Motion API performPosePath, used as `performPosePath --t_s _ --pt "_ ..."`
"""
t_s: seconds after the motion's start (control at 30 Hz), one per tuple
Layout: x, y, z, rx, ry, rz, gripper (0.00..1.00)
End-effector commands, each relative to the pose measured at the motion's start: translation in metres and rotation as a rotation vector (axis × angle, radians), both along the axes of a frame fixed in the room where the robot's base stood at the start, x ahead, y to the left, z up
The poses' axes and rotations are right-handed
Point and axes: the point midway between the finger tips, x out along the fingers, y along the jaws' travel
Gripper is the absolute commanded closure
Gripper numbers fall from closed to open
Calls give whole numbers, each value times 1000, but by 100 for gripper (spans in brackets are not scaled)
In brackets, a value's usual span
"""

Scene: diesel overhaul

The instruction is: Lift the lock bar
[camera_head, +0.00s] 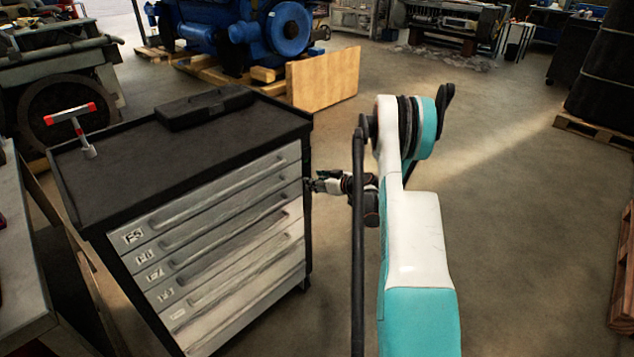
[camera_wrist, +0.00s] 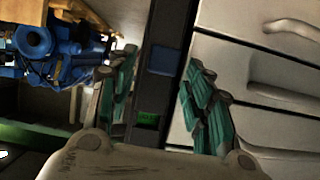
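The grey tool cabinet (camera_head: 225,245) has several drawers and a dark upright strip, seemingly the lock bar (camera_head: 307,205), along its right front edge. In the wrist view the bar (camera_wrist: 165,60) runs lengthwise between my fingers and carries a blue patch (camera_wrist: 164,59) and a small green mark (camera_wrist: 147,120). My gripper (camera_head: 318,184) is at the upper part of that edge. In the wrist view my gripper (camera_wrist: 160,90) has its green-padded fingers apart, one on each side of the bar. Whether the pads touch it cannot be told.
A black case (camera_head: 205,106) and a red-and-grey T-shaped tool (camera_head: 73,125) are on the cabinet top. A wooden board (camera_head: 323,78) and a blue engine (camera_head: 225,25) stand behind. A workbench (camera_head: 25,250) is at left.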

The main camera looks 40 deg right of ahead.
Motion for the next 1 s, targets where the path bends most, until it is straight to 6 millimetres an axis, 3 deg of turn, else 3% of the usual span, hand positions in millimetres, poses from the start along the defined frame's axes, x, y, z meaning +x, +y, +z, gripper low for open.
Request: performPosePath --t_s 0.27,0.73,1.0 --pt "-6 -1 2 0 1 -1 53" --pt "-85 -7 34 0 1 -2 53" --pt "-109 -9 45 0 0 0 53"
